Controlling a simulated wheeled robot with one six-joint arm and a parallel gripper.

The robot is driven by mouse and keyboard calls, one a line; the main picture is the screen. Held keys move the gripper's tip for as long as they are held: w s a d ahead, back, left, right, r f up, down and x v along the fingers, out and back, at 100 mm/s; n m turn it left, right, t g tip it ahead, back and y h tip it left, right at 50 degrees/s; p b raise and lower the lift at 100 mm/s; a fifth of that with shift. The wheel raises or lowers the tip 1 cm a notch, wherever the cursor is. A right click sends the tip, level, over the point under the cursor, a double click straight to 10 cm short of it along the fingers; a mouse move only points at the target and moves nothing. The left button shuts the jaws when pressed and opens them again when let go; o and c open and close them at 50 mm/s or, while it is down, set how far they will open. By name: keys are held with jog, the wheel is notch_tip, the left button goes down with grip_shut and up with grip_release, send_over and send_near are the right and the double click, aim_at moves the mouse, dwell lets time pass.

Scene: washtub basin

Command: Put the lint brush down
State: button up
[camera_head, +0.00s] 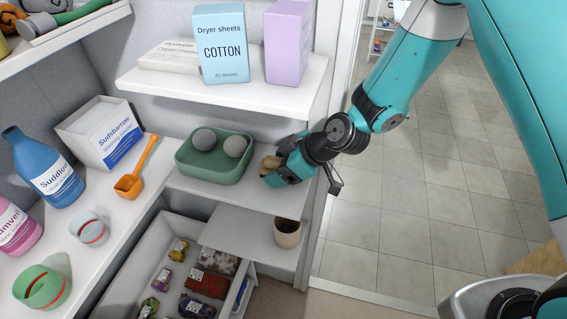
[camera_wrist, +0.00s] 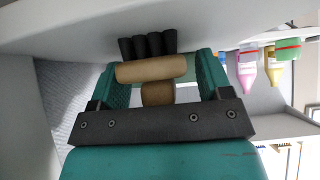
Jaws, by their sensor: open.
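The lint brush (camera_wrist: 150,69) has a tan wooden body and several black bristle tufts. It lies between the fingers of my gripper (camera_wrist: 153,75), which is open. A small gap shows at its right end; its left end is close to or touching the left finger. The bristles point toward the pale shelf surface and appear to meet it. In the head view a tan part of the brush (camera_head: 270,162) shows at the tip of my gripper (camera_head: 275,172), over the right end of the middle shelf (camera_head: 225,190). The rest is hidden by the gripper.
A green tray (camera_head: 212,176) with two grey balls stands just left of my gripper. A brown cup (camera_head: 287,233) sits on the lower shelf. An upper shelf (camera_head: 230,93) with boxes overhangs behind. Open floor (camera_head: 400,210) lies to the right.

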jog(key=shift+r, duration=0.3)
jog(key=shift+d+r, duration=0.15)
jog(key=shift+d, duration=0.2)
jog(key=b+v, duration=0.4)
jog(key=v, duration=0.7)
jog(key=s+d+r+m+g+h, duration=0.1)
jog(key=s+d+r+m+h, duration=0.1)
jog(key=s+r, duration=0.3)
jog(key=s+d+r+m+g+h, duration=0.2)
jog(key=s+r+m, duration=0.3)
jog(key=s, duration=0.9)
jog(key=shift+s+d+r, duration=0.2)
jog(key=shift+d, duration=0.15)
